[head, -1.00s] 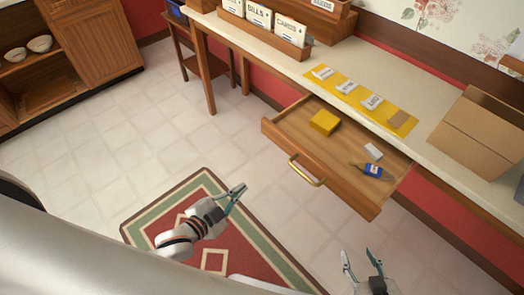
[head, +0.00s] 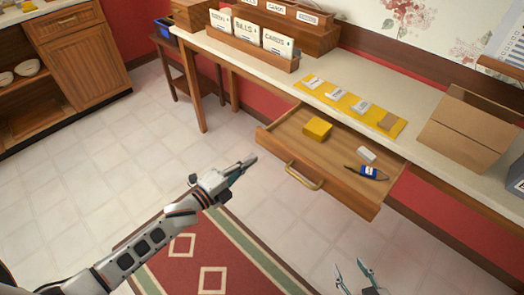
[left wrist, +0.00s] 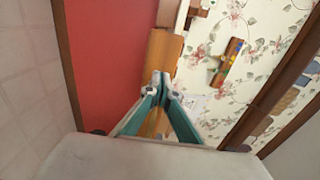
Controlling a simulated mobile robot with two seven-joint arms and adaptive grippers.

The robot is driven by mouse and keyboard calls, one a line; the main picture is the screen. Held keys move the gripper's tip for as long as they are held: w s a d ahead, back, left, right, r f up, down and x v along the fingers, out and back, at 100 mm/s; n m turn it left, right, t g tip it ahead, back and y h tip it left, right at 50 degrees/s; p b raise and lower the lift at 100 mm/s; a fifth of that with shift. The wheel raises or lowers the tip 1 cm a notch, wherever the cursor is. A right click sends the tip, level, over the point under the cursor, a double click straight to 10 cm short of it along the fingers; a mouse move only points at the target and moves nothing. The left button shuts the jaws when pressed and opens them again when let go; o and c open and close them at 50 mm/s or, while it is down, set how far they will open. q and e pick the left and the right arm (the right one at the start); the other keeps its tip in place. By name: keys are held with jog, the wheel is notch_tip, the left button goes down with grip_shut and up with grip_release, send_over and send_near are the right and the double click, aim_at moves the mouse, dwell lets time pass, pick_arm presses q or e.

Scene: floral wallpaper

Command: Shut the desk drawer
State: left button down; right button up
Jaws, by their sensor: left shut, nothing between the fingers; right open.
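The wooden desk drawer (head: 345,191) stands pulled out from under the desk (head: 375,62). Its brass handle (head: 303,176) is on the front panel. Inside lie a yellow block (head: 318,128), a small white block (head: 366,154) and a blue bottle-like item (head: 370,173). My left gripper (head: 250,161) is shut and empty, left of the drawer's front and apart from the handle in the picture. In the left wrist view its teal fingers (left wrist: 161,80) meet in front of a wooden strip I cannot identify for certain. My right gripper (head: 352,266) is open and empty, below the drawer in the picture.
The desk top holds card organizers (head: 262,42), a yellow mat (head: 316,92) with several small items, and an open cardboard box (head: 462,130). A patterned rug (head: 205,258) lies on the floor. Tiled floor (head: 120,160) is clear at the left.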

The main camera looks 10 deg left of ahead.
aim_at(269, 145)
pick_arm(q)
jog(key=x, duration=0.5)
jog(key=shift+w+d, duration=0.25)
jog(key=shift+w, duration=0.1)
pick_arm(e)
jog(key=shift+s+a+f, duration=0.1)
jog(key=shift+s+f, duration=0.3)
jog(key=shift+s, duration=0.1)
jog(key=shift+w+r, duration=0.1)
jog(key=shift+w, duration=0.05)
